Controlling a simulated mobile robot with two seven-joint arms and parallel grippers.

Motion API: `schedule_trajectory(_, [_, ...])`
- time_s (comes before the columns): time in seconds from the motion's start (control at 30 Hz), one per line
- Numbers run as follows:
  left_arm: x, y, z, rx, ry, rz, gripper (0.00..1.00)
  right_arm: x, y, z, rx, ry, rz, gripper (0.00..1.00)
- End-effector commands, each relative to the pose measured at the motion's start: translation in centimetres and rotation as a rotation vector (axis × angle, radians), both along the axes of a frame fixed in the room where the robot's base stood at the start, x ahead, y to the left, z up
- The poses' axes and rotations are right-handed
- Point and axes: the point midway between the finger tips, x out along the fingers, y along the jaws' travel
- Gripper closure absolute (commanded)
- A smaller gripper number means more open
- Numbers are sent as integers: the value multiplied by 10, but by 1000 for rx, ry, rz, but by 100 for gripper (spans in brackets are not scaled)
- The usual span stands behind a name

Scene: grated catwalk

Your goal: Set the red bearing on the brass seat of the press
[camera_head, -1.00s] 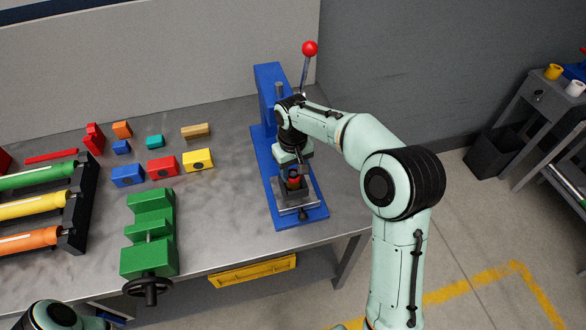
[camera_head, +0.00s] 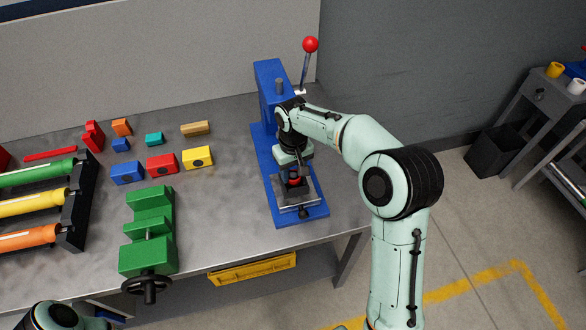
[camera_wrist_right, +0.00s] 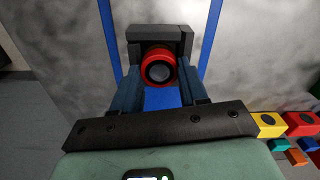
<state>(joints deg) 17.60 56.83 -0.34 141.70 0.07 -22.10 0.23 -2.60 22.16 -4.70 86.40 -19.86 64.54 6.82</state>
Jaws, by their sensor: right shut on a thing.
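The red bearing (camera_head: 295,181) is a short red ring with a dark bore. My right gripper (camera_head: 292,177) is shut on it, low over the front part of the blue press (camera_head: 269,82). In the right wrist view the bearing (camera_wrist_right: 158,67) sits between the two fingertips, in front of a dark grey block (camera_wrist_right: 160,34) of the press. The brass seat is hidden under the bearing and gripper, so I cannot tell whether the bearing touches it. My left gripper is out of view; only part of the left arm shows at the lower left.
The press lever with its red knob (camera_head: 310,44) rises behind my right wrist. A green vise (camera_head: 149,232), coloured blocks such as the yellow one (camera_head: 197,158), and a rack of rollers (camera_head: 78,205) stand to the left. Bare bench lies between blocks and press.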

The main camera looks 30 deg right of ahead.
Motion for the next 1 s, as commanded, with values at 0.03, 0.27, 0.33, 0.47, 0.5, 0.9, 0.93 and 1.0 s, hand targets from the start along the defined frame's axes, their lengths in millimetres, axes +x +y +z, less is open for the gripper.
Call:
schedule_trajectory(0.03, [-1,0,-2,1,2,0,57,0,0,-3,0,1,0,89])
schedule_trajectory(0.27, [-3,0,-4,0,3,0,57,0,0,-8,0,0,0,89])
schedule_trajectory(0.33, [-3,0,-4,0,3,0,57,0,0,-8,0,1,0,89])
schedule_trajectory(0.47, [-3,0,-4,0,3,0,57,0,0,-8,0,1,0,27])
schedule_trajectory(0.5, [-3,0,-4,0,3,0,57,0,0,-8,0,1,0,27])
schedule_trajectory(0.9, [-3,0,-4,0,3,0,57,0,0,-8,0,1,0,6])
schedule_trajectory(0.93, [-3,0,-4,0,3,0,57,0,0,-8,0,1,0,6])
schedule_trajectory(1.0, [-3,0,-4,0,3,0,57,0,0,-8,0,1,0,6])
